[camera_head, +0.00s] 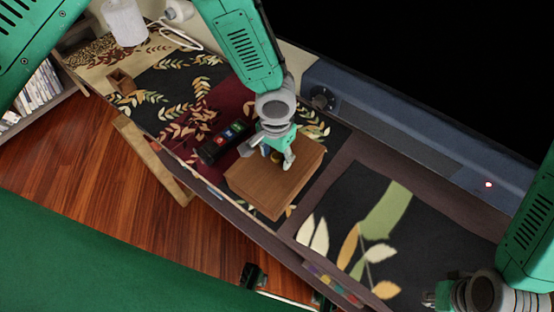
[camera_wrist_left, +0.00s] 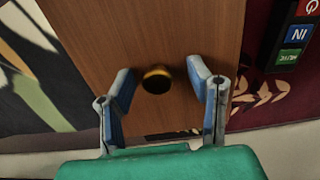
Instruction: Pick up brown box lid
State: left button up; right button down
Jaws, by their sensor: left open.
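In the wrist view the knob lies between the two blue-grey fingers, with gaps on both sides. How high the fingertips are above the lid is hard to tell. My right gripper (camera_head: 434,298) is at the lower right, away from the lid; its fingers are unclear.
A black device with coloured labels (camera_head: 221,143) lies just left of the lid. A small wooden box (camera_head: 120,81) and a white cylinder (camera_head: 124,22) stand farther left. A long blue-grey unit (camera_head: 410,135) runs along the back. The table right of the lid is clear.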

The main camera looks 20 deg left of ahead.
pick_arm(q)
grip_shut()
jog(key=shift+d, duration=0.15)
